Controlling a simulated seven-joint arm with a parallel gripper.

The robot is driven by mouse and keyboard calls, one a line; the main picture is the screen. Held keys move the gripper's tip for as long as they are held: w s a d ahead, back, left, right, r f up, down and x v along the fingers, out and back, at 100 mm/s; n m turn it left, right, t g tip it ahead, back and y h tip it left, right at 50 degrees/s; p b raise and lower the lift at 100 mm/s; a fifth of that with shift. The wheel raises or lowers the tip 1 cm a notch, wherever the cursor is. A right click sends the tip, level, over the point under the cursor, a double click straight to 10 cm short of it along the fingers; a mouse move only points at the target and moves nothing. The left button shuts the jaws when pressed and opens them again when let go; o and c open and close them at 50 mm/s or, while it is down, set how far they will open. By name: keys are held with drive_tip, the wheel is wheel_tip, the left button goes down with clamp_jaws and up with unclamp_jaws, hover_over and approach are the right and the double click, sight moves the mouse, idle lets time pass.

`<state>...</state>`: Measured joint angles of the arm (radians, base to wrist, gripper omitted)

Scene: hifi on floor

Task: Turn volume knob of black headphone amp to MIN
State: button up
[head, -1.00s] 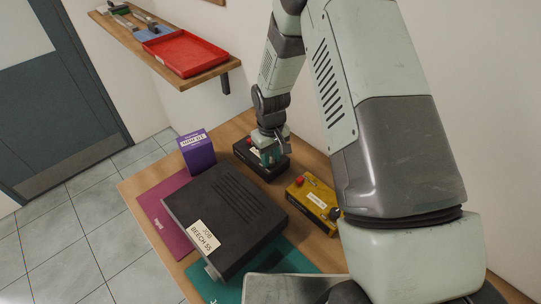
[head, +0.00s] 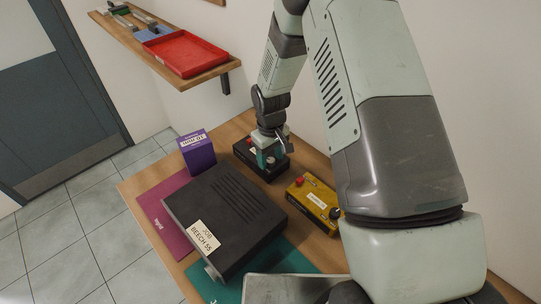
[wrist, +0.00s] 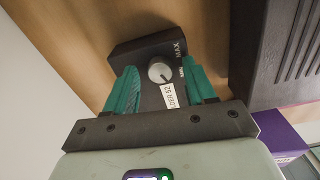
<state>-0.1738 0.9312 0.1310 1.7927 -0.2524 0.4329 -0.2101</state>
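The black headphone amp (head: 245,152) stands on the wooden table near the wall, partly hidden by my gripper in the head view. In the wrist view the amp (wrist: 146,48) shows a round light-grey knob (wrist: 159,72) with a dark pointer mark towards its lower right. MAX is printed to the knob's upper right; a smaller mark right of it is too small to read. A white label sits below the knob. My gripper (wrist: 160,68) is open, its teal fingers apart on either side of the knob, with visible gaps. It also shows over the amp in the head view (head: 270,158).
A large black unit (head: 225,215) labelled BEECH 55 lies in front of the amp. A yellow box (head: 313,203) with a red button is to the right. A purple box (head: 197,152) stands left. A wall shelf holds a red tray (head: 186,56).

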wheel_tip(320, 180, up, 11)
idle(0.6)
idle(0.3)
wheel_tip(320, 180, up, 8)
drive_tip(key=m+t, duration=0.1)
hover_over(271, 160)
drive_tip(key=s+d, duration=0.1)
drive_tip(key=d, duration=0.1)
drive_tip(key=s+d+r+m+t, duration=0.1)
drive_tip(key=s+d+r, duration=0.15)
drive_tip(key=r, duration=0.25)
drive_tip(key=s+d+r+m, duration=0.1)
drive_tip(key=s+d+r, duration=0.1)
drive_tip(key=s+r, duration=0.3)
drive_tip(key=s+d+r+m+t, duration=0.1)
drive_tip(key=s+d+r+m, duration=0.1)
drive_tip(key=s+r, duration=0.3)
drive_tip(key=s+d+r+m+t, duration=0.2)
drive_tip(key=s+d+r, duration=0.2)
drive_tip(key=s, duration=0.8)
drive_tip(key=shift+s+r+m+t, duration=0.3)
drive_tip(key=shift+s+r, duration=0.05)
drive_tip(key=shift+s, duration=0.05)
